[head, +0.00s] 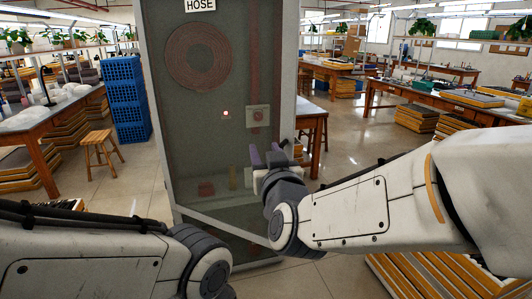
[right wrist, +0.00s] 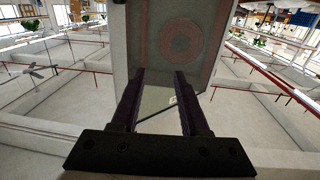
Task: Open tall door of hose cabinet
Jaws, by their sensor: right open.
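The hose cabinet (head: 287,60) stands upright in the middle of the head view, with a "HOSE" sign (head: 199,5) at its top. A coiled hose (head: 197,56) shows behind its tall dark pane. A pale bar slants across the cabinet's lower front; I cannot tell whether the door is shut or ajar. My right gripper (head: 269,154) is open and empty, its dark purple fingers in front of the pane's lower right part. In the right wrist view its fingers (right wrist: 159,74) are spread, with the cabinet's pane (right wrist: 215,32) beyond them. My left arm's gripper is out of view.
A small square fitting (head: 257,116) sits at the pane's right side. Blue crates (head: 124,95) and a wooden stool (head: 98,148) stand to the left. Workbenches (head: 440,92) line the right. Stacked trays (head: 425,275) lie under my right arm. Open floor (head: 345,150) shows right of the cabinet.

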